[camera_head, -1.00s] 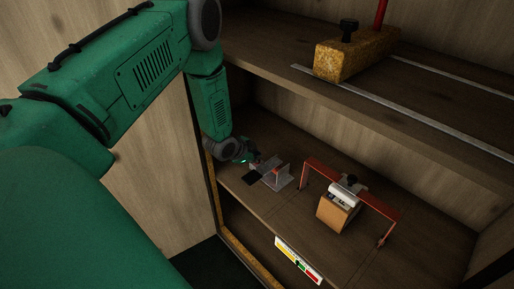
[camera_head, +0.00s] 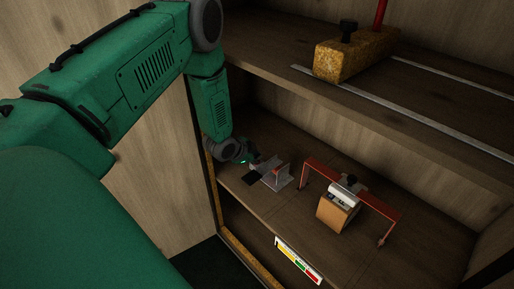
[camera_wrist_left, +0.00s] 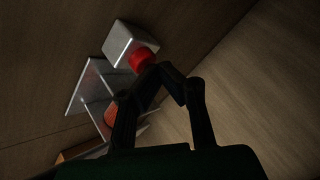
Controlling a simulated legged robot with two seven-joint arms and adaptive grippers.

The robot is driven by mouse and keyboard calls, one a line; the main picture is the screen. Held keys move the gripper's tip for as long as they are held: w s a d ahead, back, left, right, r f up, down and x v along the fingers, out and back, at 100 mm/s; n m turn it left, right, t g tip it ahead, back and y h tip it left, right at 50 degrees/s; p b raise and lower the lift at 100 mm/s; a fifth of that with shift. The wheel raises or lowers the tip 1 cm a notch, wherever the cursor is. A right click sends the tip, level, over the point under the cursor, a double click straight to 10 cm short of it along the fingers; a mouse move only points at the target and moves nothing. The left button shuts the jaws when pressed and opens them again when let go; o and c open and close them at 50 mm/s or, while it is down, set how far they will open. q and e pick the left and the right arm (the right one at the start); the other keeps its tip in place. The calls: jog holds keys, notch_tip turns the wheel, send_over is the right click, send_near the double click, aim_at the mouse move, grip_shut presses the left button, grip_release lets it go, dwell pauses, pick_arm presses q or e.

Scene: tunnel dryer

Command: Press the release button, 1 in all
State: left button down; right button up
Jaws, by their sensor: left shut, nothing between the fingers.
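A red round button (camera_wrist_left: 141,59) sits on the face of a small grey metal box (camera_wrist_left: 122,42) in the left wrist view. My left gripper (camera_wrist_left: 165,72) is shut and empty. Its fingertips overlap the button's right edge in that view; I cannot tell whether they touch it. In the head view my left gripper (camera_head: 254,161) is at the lower shelf, beside a grey metal bracket (camera_head: 284,180) with a reddish piece. The button cannot be made out clearly there. My right gripper is not in view.
A red frame (camera_head: 378,204) stands over an orange-brown block (camera_head: 335,213) right of the bracket. The upper shelf (camera_head: 430,108) holds a yellowish block (camera_head: 345,57) with a black knob. A coloured label (camera_head: 298,261) is on the lower shelf's front edge.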

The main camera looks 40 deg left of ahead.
pick_arm(q)
jog(key=shift+r+p, duration=0.55)
jog(key=shift+r, duration=0.2)
notch_tip(320, 180, up, 5)
jog(key=p, duration=0.4)
jog(key=shift+r+p, duration=0.1)
jog(key=shift+p, duration=0.2)
dwell(0.4)
